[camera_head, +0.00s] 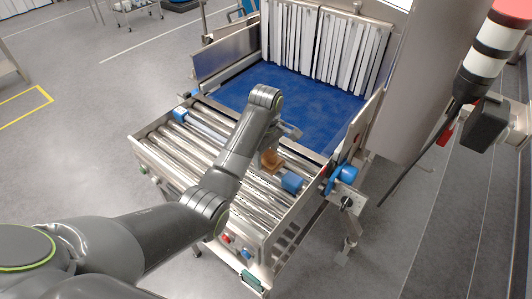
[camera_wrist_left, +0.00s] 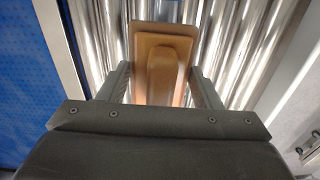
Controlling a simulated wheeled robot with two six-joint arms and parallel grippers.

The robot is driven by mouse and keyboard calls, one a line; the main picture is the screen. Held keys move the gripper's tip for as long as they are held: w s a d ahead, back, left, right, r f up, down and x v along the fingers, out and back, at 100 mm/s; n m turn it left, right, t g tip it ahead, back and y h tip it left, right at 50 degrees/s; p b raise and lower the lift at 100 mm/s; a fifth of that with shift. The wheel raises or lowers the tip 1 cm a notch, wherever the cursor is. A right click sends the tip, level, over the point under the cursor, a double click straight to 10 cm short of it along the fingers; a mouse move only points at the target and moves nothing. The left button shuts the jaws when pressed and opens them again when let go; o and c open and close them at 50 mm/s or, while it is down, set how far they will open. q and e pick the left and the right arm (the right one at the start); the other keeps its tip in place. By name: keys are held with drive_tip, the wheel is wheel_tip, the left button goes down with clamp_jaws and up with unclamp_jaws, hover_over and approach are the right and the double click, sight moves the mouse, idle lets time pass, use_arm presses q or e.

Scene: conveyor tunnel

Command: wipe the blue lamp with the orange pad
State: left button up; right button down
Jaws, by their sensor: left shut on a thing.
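My left gripper (camera_wrist_left: 161,85) is shut on the orange pad (camera_wrist_left: 163,34), a brown-orange block with a raised grip between the two fingers. In the head view the left gripper (camera_head: 288,134) is over the rollers, with the pad (camera_head: 270,160) at its near side. I cannot tell whether the pad touches the rollers. A small round blue cap, possibly the blue lamp (camera_head: 246,254), is on the conveyor's near end panel beside a red one, apart from the pad. My right gripper is not in view.
A blue block (camera_head: 291,182) is close to the pad on the rollers (camera_head: 190,156); another blue block (camera_head: 180,113) is at the far left. A blue motor-like part (camera_head: 342,174) projects on the right. Metal side walls and a strip curtain (camera_head: 322,45) surround the blue belt (camera_head: 290,98).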

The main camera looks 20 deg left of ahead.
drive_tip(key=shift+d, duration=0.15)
use_arm(q)
drive_tip(key=shift+w+a, duration=0.1)
drive_tip(key=shift+a, duration=0.1)
drive_tip(key=shift+w+a, duration=0.2)
drive_tip(key=shift+a, duration=0.35)
drive_tip(key=shift+w+a, duration=0.2)
drive_tip(key=shift+a, duration=0.3)
drive_tip(key=shift+w+a, duration=0.25)
drive_tip(key=shift+a, duration=0.4)
drive_tip(key=shift+w+a, duration=0.25)
drive_tip(key=shift+a, duration=0.4)
drive_tip(key=shift+w+a, duration=0.25)
drive_tip(key=shift+a, duration=0.4)
drive_tip(key=shift+w+a, duration=0.1)
drive_tip(key=shift+a, duration=0.3)
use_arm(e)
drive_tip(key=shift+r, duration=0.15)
